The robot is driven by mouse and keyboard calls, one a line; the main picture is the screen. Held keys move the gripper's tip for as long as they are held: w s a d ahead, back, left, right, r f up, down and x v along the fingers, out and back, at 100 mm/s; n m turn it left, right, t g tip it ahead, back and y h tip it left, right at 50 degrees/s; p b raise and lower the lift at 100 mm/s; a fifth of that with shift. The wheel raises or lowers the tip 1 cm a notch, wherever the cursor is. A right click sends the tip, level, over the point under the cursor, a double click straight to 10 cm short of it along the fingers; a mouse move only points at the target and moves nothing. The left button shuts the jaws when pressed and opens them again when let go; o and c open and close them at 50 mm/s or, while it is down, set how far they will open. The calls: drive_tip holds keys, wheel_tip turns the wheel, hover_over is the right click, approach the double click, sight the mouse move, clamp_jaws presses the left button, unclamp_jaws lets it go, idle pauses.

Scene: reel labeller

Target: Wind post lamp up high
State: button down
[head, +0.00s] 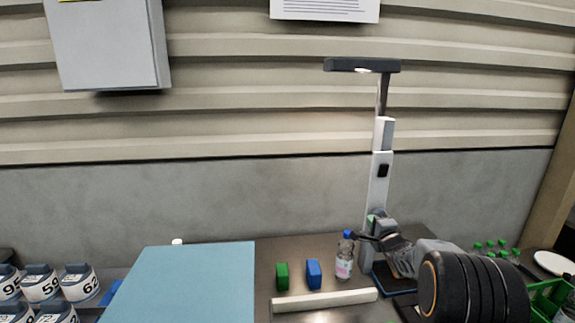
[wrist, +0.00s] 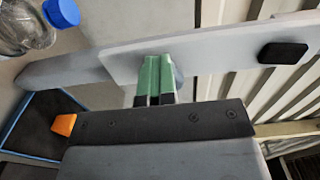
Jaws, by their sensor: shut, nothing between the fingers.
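The post lamp (head: 378,195) stands upright on the worktop against the wall. Its pale column has a narrower upper section and a dark lamp head (head: 362,66) high above. A black oblong piece (head: 383,170) is on the column's front; it also shows in the wrist view (wrist: 283,53). My gripper (head: 371,220) is at the column's lower part, below the black piece. In the wrist view the column (wrist: 215,50) runs sideways, and my gripper's green fingertips (wrist: 154,66) are shut together, empty, close against or just in front of it. Whether they touch, I cannot tell.
A water bottle (head: 345,257) with a blue cap stands just left of the post. Green (head: 282,276) and blue (head: 314,274) blocks and a pale bar (head: 324,300) lie nearby. A large blue panel (head: 192,285) is left. A green crate (head: 546,300) is at right.

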drive_tip(key=shift+w+a+r, duration=0.2)
drive_tip(key=shift+a+r, duration=0.2)
drive_tip(key=shift+r, duration=0.05)
drive_tip(key=shift+s+f, duration=0.1)
drive_tip(key=shift+s, duration=0.05)
drive_tip(key=s, duration=0.3)
drive_tip(key=s+f, duration=0.1)
drive_tip(key=s, duration=0.1)
drive_tip(key=shift+s+d, duration=0.1)
drive_tip(key=shift+d, duration=0.2)
